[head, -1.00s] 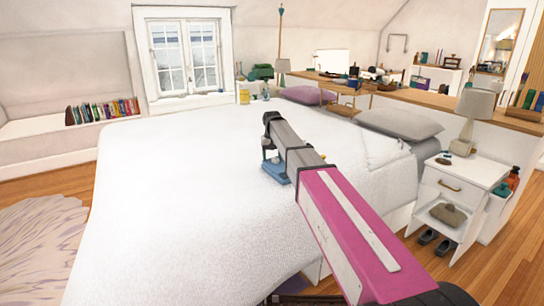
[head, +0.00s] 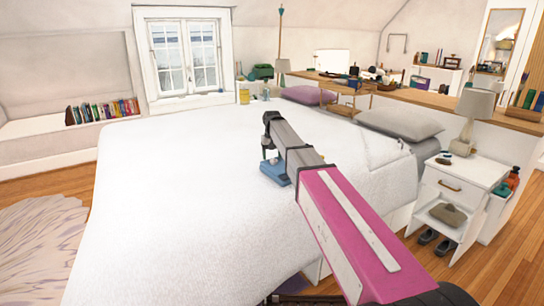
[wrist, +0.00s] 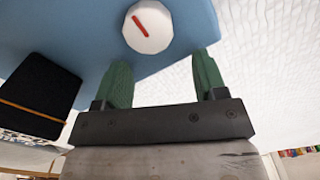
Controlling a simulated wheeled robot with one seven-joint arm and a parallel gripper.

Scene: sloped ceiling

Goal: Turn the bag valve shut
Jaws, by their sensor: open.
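The bag is a flat blue thing (head: 275,173) on the white bed, partly hidden behind my arm in the head view. In the wrist view the blue bag (wrist: 75,30) fills the upper left. Its valve is a round white knob (wrist: 158,40) with a red bar across it, tilted from upper left to lower right. My gripper (wrist: 164,62) is open, with its two green fingers apart and nothing between them. The knob appears just beyond the fingertips, a little left of the middle of the gap. In the head view my gripper (head: 268,156) is above the bag.
A black item with an orange line (wrist: 38,95) shows at the left of the wrist view. The white bed (head: 170,190) is broad and mostly clear. Pillows (head: 402,124) lie at its right side, beside a white nightstand (head: 460,185).

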